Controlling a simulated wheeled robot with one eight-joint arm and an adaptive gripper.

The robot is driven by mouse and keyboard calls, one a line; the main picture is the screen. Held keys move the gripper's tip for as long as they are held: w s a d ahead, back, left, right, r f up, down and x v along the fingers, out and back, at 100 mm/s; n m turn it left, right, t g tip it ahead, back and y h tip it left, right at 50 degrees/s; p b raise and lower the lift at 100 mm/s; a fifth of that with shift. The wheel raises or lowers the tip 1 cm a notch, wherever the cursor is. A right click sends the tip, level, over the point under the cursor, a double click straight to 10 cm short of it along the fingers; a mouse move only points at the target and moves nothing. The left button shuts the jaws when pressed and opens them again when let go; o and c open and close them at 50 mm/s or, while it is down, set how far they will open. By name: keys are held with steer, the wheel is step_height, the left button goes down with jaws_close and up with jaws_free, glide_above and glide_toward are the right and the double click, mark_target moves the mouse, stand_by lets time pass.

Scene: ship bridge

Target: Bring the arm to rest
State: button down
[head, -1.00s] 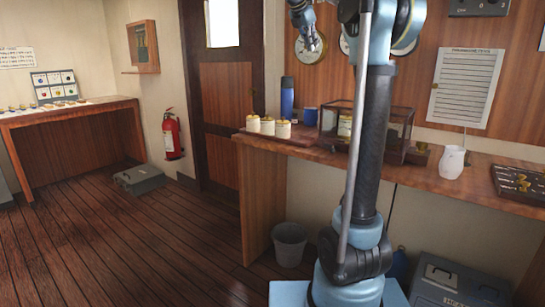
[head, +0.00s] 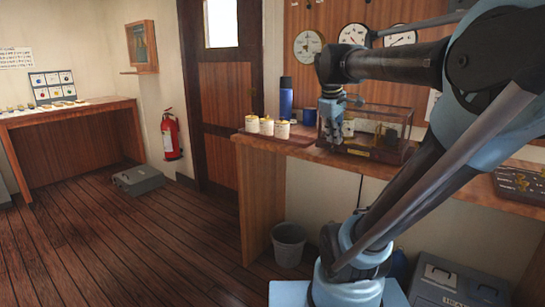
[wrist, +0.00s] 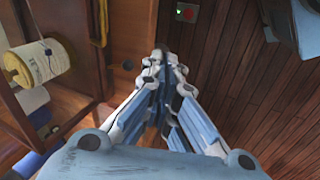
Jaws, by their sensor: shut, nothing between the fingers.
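My arm is bent, with its forearm reaching left across the head view and the wrist hanging down. My gripper (head: 334,143) points down by the wooden counter (head: 435,176), close in the picture to the glass case (head: 385,153). In the wrist view my gripper (wrist: 162,58) has its fingertips together, with nothing between them. Whether it touches the case or counter cannot be told.
Several cream jars (head: 267,126) stand on a tray left of my gripper, with a blue flask (head: 286,97) behind. A bin (head: 289,245) and toolbox (head: 455,285) stand below. The left floor is mostly clear.

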steer(key=s+a+f+m+y, duration=0.1)
steer(key=s+f+m, duration=0.3)
steer(key=s+f, duration=0.4)
steer(key=s+f+m+g+y, duration=0.1)
steer(key=s+f+m, duration=0.4)
steer(key=s+f, duration=0.4)
step_height(320, 180, down, 6)
steer(key=shift+a+f, duration=0.15)
steer(key=shift+a, duration=0.2)
steer(key=shift+w+f, duration=0.2)
steer(key=shift+w, duration=0.3)
